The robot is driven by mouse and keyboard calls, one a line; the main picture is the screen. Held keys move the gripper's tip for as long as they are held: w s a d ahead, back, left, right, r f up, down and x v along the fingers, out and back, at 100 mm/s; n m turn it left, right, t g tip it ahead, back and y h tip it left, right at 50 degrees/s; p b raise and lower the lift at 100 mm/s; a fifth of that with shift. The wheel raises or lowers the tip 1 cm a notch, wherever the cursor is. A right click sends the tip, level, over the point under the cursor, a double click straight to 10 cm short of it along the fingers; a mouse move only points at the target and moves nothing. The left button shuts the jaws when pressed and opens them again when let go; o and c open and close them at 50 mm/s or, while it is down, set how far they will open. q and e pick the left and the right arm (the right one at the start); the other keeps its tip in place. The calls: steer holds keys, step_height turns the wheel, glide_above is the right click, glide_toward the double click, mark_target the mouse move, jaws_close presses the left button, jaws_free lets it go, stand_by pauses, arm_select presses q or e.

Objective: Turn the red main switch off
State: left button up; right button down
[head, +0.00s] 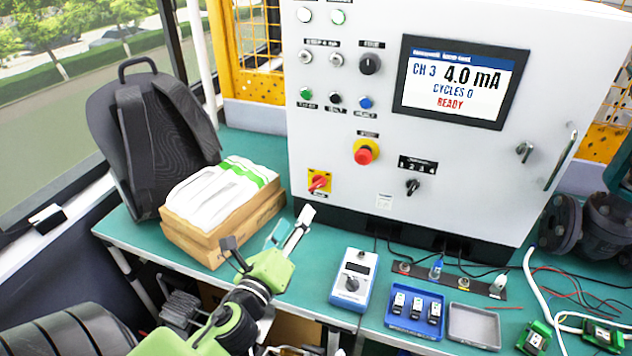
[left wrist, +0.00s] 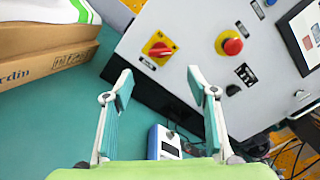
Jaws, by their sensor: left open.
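The red main switch (head: 319,182) sits on a yellow square plate at the lower left of the white cabinet front. Its red handle lies slanted in the head view. In the left wrist view the switch (left wrist: 159,50) is near the top, above the gap between the fingers. My left gripper (head: 268,240) is open and empty, below and left of the switch in the head view. Its two fingers (left wrist: 160,84) stand wide apart in the left wrist view, with nothing between them, and do not appear to touch the switch. My right gripper does not show clearly in either view.
A red emergency button (head: 366,153) on a yellow base is right of the switch. Cardboard boxes (head: 225,235) and a backpack (head: 150,140) stand left on the green bench. A blue-white meter (head: 354,280) and a blue tray (head: 391,325) lie in front of the cabinet (head: 455,165).

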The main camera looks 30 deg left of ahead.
mark_target(314, 186)
arm_select(q)
steer(key=p+x, duration=0.2)
steer(key=x, duration=0.9)
steer(key=shift+w+a+r, duration=0.1)
steer(key=shift+w+a, duration=0.05)
steer(key=shift+w, duration=0.05)
steer(key=shift+w+a, duration=0.1)
steer(key=shift+w, duration=0.3)
steer(key=shift+w+a, duration=0.1)
steer(key=shift+w, duration=0.15)
steer(key=c, duration=1.1)
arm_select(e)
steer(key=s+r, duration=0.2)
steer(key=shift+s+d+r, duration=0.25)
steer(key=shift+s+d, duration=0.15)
